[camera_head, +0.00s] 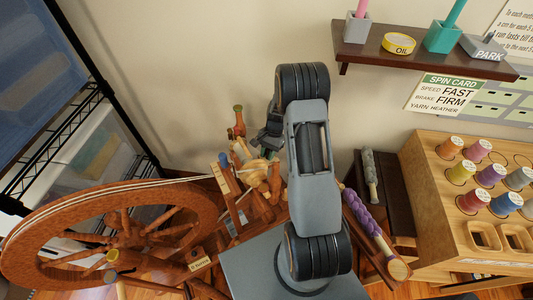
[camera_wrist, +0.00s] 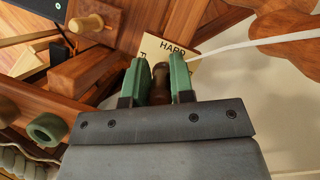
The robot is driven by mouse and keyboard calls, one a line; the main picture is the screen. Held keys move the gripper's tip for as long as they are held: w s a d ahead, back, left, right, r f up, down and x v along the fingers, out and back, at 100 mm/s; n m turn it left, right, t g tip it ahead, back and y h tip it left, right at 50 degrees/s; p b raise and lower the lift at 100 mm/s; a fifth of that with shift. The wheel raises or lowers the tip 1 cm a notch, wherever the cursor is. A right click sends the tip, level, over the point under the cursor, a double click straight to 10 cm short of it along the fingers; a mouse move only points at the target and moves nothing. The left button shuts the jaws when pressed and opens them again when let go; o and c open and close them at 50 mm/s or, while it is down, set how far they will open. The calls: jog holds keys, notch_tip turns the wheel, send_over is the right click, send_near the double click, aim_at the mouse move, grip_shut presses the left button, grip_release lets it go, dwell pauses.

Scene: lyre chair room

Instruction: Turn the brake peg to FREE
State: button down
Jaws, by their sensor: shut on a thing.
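In the wrist view the brake peg (camera_wrist: 160,88) is a dark brown wooden knob between the two green fingers of my gripper (camera_wrist: 160,72), which is shut on it. I cannot tell which mark the peg points to. In the head view my gripper (camera_head: 265,140) is at the upper part of the spinning wheel (camera_head: 110,232), partly behind my arm, and the peg cannot be made out there.
A white strand (camera_wrist: 250,43) runs right of my fingers to brown wooden parts. A pale wooden knob (camera_wrist: 86,24) and a green ring (camera_wrist: 47,128) are at left. In the head view a wall shelf (camera_head: 420,57), a spin card (camera_head: 443,95) and a spool rack (camera_head: 430,160) stand at right.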

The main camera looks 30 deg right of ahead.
jog(key=c, duration=1)
grip_release()
jog(key=shift+w, duration=0.1)
jog(key=shift+r, duration=0.1)
